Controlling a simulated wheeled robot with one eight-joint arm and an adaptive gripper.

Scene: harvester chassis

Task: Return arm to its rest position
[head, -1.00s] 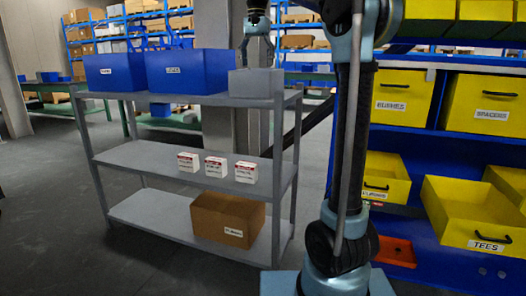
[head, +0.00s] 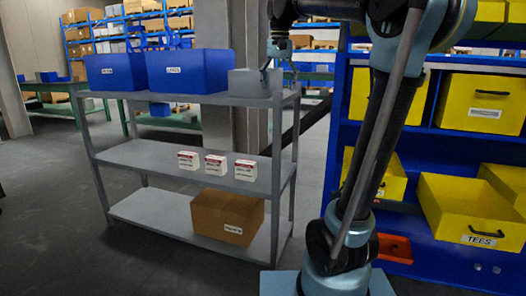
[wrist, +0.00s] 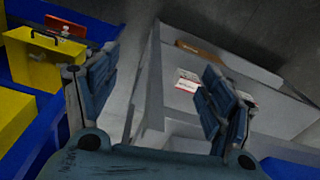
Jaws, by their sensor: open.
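My gripper (head: 279,68) is open and empty. In the head view it points down at the right end of the grey shelf's top level, overlapping the grey bin (head: 250,84) in the picture; I cannot tell the exact gap between them. In the wrist view my gripper (wrist: 161,64) shows two dark blue fingers spread wide with nothing between them. My arm rises in front of the blue rack and bends over toward the shelf.
The grey shelf (head: 130,154) holds blue bins (head: 175,71), small white boxes (head: 216,165) and a brown carton (head: 228,217). The blue rack (head: 440,258) with yellow bins (head: 463,208) stands close on the right.

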